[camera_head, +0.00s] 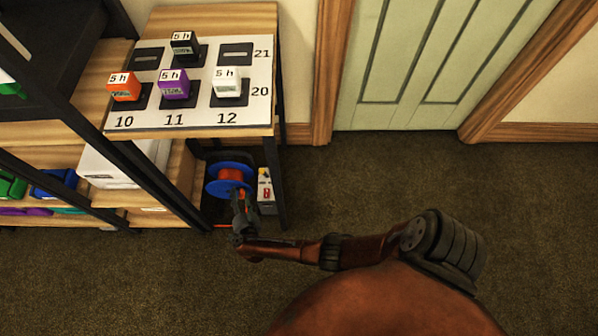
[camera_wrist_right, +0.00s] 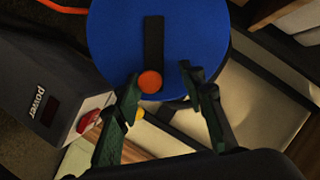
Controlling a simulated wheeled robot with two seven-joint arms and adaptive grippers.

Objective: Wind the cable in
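The cable reel (camera_head: 230,176) stands low under the shelf with the numbered board, with blue flanges and orange cable wound between them. In the right wrist view its blue face (camera_wrist_right: 205,38) fills the top, with a black crank arm (camera_wrist_right: 154,45) ending in an orange knob (camera_wrist_right: 149,82). A piece of orange cable (camera_wrist_right: 66,7) runs off at the upper left. My right gripper (camera_head: 238,196) is at the reel's front. Its dark green fingers (camera_wrist_right: 160,80) are open, one on each side of the knob; I cannot tell whether they touch it. My left gripper is not in view.
A box marked "power" (camera_wrist_right: 52,92) with a red switch stands close beside the reel; it also shows in the head view (camera_head: 266,193). The numbered board (camera_head: 190,108) holds several "5 h" blocks above. A shelf post (camera_head: 275,185) stands to the right. Open carpet lies right.

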